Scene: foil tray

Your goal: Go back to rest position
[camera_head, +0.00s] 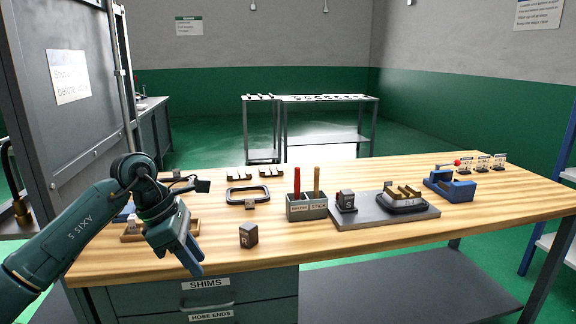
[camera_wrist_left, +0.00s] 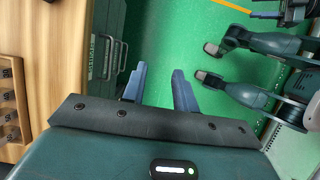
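My left gripper (camera_head: 190,268) hangs at the front left edge of the wooden workbench in the head view, fingers pointing down. In the left wrist view its two blue fingers (camera_wrist_left: 160,86) stand apart with only green floor between them, so it is open and empty. A wooden tray (camera_head: 130,238) with small parts lies on the bench just behind and left of it, partly hidden by the arm. A dark small block (camera_head: 248,235) stands on the bench to its right. My right gripper cannot be made out in either view.
The workbench (camera_head: 300,250) carries a black-handled frame (camera_head: 247,193), a grey holder (camera_head: 306,209) with red and tan sticks, a grey plate (camera_head: 425,214) with fixtures and a blue vise (camera_head: 452,188). Drawers (camera_head: 206,297) sit below the front edge. A grey cabinet (camera_head: 75,120) stands at left.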

